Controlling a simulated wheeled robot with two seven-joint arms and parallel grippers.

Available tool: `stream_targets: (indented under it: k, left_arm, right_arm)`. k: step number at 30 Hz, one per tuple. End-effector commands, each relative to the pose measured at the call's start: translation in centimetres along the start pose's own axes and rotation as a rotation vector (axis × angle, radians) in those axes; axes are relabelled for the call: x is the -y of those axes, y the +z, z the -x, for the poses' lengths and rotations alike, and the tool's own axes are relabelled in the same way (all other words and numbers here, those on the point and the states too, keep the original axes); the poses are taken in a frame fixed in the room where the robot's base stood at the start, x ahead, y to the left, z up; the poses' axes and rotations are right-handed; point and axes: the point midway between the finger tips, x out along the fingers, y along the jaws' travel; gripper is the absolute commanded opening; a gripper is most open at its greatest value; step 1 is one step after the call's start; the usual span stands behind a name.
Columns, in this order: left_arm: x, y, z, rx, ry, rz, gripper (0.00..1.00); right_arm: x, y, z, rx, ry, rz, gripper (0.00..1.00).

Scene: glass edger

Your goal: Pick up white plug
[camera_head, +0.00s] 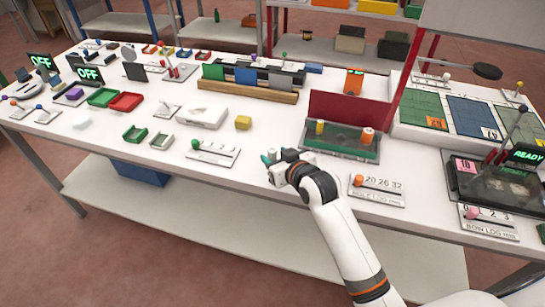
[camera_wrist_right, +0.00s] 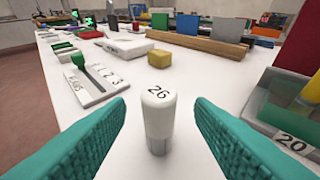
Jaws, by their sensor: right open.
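The white plug (camera_wrist_right: 158,115), a small upright cylinder with a rounded top marked 26, stands on the white table in the right wrist view. My right gripper (camera_wrist_right: 158,140) is open, with one teal fingertip pad on each side of the plug and visible gaps between. In the head view my right gripper (camera_head: 270,158) is low over the table near its front edge. The plug cannot be made out clearly there. My left gripper is not in view.
A slider panel with a green knob (camera_head: 213,152) and a yellow block (camera_head: 243,122) lie to the left and behind. A green tray with a clear front (camera_head: 341,143) stands to the right, behind a 20-26-32 slider panel (camera_head: 377,190). The table's front edge is close.

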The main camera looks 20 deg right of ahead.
Motion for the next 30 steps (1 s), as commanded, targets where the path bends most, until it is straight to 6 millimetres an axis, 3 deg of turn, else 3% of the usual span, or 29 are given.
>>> stream_targets:
  k: [6, 13, 22, 30]
  left_arm:
    - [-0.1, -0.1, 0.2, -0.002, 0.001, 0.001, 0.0]
    - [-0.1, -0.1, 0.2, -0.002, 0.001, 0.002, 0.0]
    - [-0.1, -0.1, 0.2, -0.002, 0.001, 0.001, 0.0]
    - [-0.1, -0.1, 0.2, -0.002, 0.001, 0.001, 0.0]
  right_arm:
    - [-0.1, 0.0, -2.4, 0.0, 0.0, 0.0, 0.48]
    - [-0.1, 0.0, -2.5, 0.0, 0.0, 0.001, 0.48]
    - [-0.1, 0.0, -2.5, 0.0, 0.0, 0.001, 0.01]
    - [-0.1, 0.2, -2.5, 0.002, 0.0, 0.001, 0.0]
